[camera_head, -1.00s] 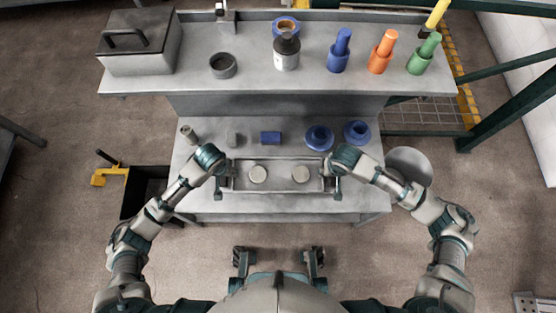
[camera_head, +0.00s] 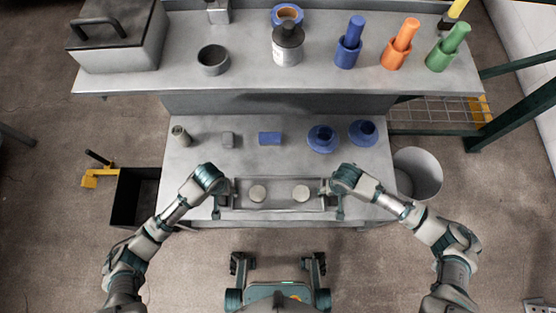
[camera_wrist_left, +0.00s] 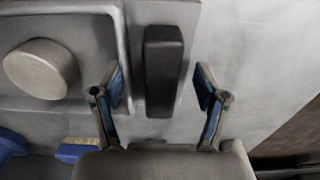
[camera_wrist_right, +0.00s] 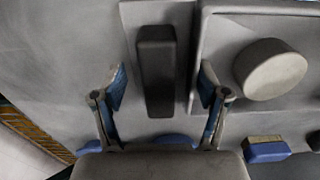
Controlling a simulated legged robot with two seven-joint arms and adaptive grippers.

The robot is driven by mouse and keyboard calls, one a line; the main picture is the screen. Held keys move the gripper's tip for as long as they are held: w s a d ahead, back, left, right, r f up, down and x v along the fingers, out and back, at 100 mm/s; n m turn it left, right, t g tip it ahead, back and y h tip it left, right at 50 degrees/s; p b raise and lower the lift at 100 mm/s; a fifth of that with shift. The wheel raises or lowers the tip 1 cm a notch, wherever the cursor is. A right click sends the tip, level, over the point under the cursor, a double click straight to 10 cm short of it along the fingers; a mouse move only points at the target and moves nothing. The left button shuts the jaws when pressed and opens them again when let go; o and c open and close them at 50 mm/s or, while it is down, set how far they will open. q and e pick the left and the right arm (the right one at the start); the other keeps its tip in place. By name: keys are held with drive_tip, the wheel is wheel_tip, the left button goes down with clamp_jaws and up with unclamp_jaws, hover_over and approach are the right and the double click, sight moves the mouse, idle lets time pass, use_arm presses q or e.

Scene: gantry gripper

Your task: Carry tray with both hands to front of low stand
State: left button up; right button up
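The grey tray (camera_head: 279,193) lies along the front of the low stand (camera_head: 200,145). My left gripper (camera_head: 222,203) is at the tray's left end. In the left wrist view its fingers (camera_wrist_left: 160,88) stand open on either side of a black handle (camera_wrist_left: 164,72), with gaps showing. My right gripper (camera_head: 335,203) is at the right end. In the right wrist view its fingers (camera_wrist_right: 160,88) are open around the other black handle (camera_wrist_right: 156,72), also with gaps.
Behind the tray stand a small metal cylinder (camera_head: 181,136), a grey block (camera_head: 228,140), a blue block (camera_head: 270,138) and two blue flanged parts (camera_head: 322,139) (camera_head: 363,132). A raised shelf (camera_head: 270,78) is behind. A black bin (camera_head: 135,197) and a grey bin (camera_head: 418,173) flank the stand.

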use_arm(q)
drive_tip(key=shift+o, duration=0.8)
drive_tip(key=shift+w+a+r, duration=0.15)
drive_tip(key=shift+a+r, duration=0.05)
drive_tip(key=shift+a, duration=0.1)
use_arm(e)
drive_tip(key=shift+o, duration=0.8)
drive_tip(key=shift+w+d+r, duration=0.1)
drive_tip(key=shift+d+r, duration=0.05)
drive_tip(key=shift+d, duration=0.15)
use_arm(q)
drive_tip(key=shift+d+r, duration=0.1)
drive_tip(key=shift+d, duration=0.05)
use_arm(e)
drive_tip(key=shift+a+r, duration=0.1)
drive_tip(key=shift+r, duration=0.05)
use_arm(q)
drive_tip(key=shift+d, duration=0.15)
use_arm(e)
drive_tip(key=shift+a, duration=0.15)
use_arm(q)
wheel_tip(320, 180, up, 12)
drive_tip(key=shift+s, duration=0.3)
use_arm(e)
wheel_tip(320, 180, up, 12)
drive_tip(key=shift+s, duration=0.3)
